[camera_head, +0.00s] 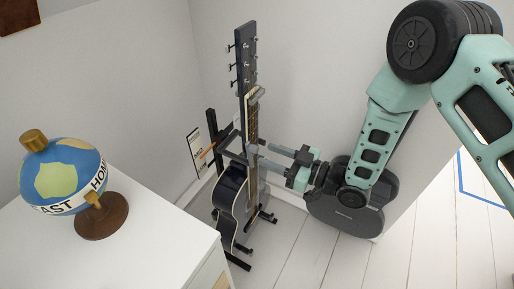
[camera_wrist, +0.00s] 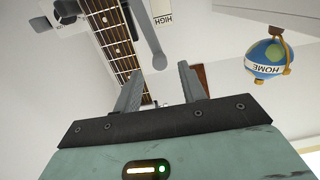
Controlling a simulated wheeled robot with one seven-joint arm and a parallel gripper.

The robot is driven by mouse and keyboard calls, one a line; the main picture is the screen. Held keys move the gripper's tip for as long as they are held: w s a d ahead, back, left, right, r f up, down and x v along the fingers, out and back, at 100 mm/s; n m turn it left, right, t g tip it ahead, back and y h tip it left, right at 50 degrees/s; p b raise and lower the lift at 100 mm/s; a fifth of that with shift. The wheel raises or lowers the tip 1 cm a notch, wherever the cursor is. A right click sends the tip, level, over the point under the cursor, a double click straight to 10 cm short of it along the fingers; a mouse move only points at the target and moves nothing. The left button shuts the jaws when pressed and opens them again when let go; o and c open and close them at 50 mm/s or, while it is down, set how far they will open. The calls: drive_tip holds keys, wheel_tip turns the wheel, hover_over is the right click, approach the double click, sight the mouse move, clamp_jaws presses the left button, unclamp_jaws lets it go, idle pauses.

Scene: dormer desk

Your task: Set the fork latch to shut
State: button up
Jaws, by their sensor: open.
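A dark guitar (camera_head: 233,190) stands upright on a black stand (camera_head: 214,130), with its neck (camera_head: 252,120) rising in front of the wall. A grey lever (camera_head: 257,95) shows beside the upper neck. In the wrist view a grey lever (camera_wrist: 146,35) runs beside the fretted neck (camera_wrist: 112,35), its rounded end near the gap between my fingertips. I cannot tell for sure which part is the fork latch or its setting. My gripper (camera_head: 264,154) is open at the right side of the neck; its two fingers also show in the wrist view (camera_wrist: 161,85). I see nothing held between them.
A small globe (camera_head: 62,172) stands on a white cabinet (camera_head: 150,235) at the left. A card (camera_head: 195,152) is by the stand, and a label reading HIGH (camera_wrist: 164,20) shows in the wrist view. White floorboards (camera_head: 300,262) are clear in front.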

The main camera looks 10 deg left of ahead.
sight(257, 150)
drive_tip(key=x, duration=0.5)
drive_tip(key=shift+d, duration=0.1)
clamp_jaws()
